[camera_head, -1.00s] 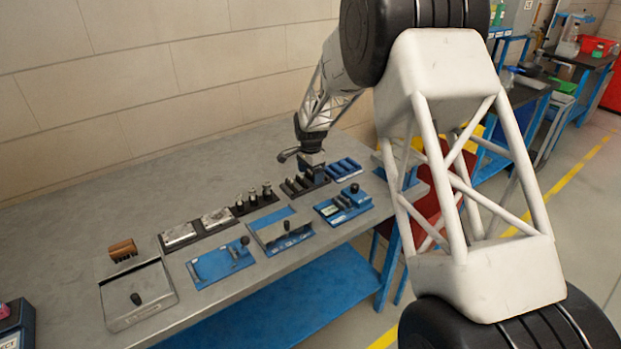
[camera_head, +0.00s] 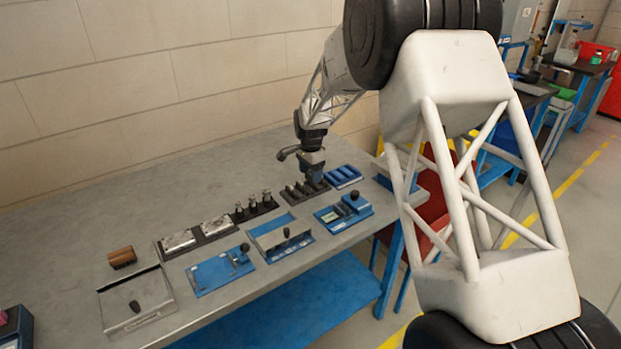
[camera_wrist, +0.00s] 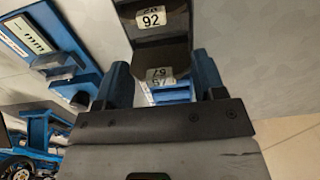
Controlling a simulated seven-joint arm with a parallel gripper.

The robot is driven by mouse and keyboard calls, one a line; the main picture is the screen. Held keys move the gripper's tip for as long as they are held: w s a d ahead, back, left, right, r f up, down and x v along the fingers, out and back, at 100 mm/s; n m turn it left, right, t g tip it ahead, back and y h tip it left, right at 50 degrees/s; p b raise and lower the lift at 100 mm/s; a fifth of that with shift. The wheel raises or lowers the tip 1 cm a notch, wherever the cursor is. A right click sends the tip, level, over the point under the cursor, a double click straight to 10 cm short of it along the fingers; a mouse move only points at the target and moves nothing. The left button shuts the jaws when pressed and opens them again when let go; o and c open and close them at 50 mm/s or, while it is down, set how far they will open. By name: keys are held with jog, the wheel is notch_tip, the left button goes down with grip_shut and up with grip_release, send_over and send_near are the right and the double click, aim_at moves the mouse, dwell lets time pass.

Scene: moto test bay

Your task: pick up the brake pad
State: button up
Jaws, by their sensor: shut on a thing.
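In the head view, my gripper (camera_head: 313,172) points down over the dark slotted rack (camera_head: 297,194) on the workbench. In the wrist view, the two blue fingers of my gripper (camera_wrist: 162,78) are shut on a small piece, which I take to be the brake pad (camera_wrist: 158,75). A dark surface with a "92" label lies just beyond the fingertips. The fingers hide most of the piece's sides. I cannot tell whether it is clear of the rack.
A blue tray (camera_head: 343,177) lies right of the rack, and a blue fixture (camera_head: 343,210) in front of it. Left are a rack of metal cylinders (camera_head: 254,209), silver blocks (camera_head: 178,241), a brown brush-like piece (camera_head: 121,257) and a grey plate (camera_head: 138,301). The bench's back left is clear.

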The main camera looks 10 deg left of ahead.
jog(key=s+d, duration=0.2)
jog(key=s, duration=0.3)
jog(key=s+d+r, duration=0.1)
jog(key=s+d, duration=0.1)
jog(key=s, duration=0.3)
jog(key=s+d, duration=0.2)
jog(key=s, duration=0.2)
jog(key=shift+s+r, duration=0.4)
jog(key=w+d+r, duration=0.2)
jog(key=w+d, duration=0.2)
jog(key=d, duration=0.2)
jog(key=shift+r, duration=0.4)
jog(key=shift+w+f, duration=0.1)
jog(key=shift+f, duration=0.05)
dwell(0.4)
jog(key=shift+f, duration=2.55)
jog(key=shift+f, duration=0.6)
dwell(0.4)
dwell(0.6)
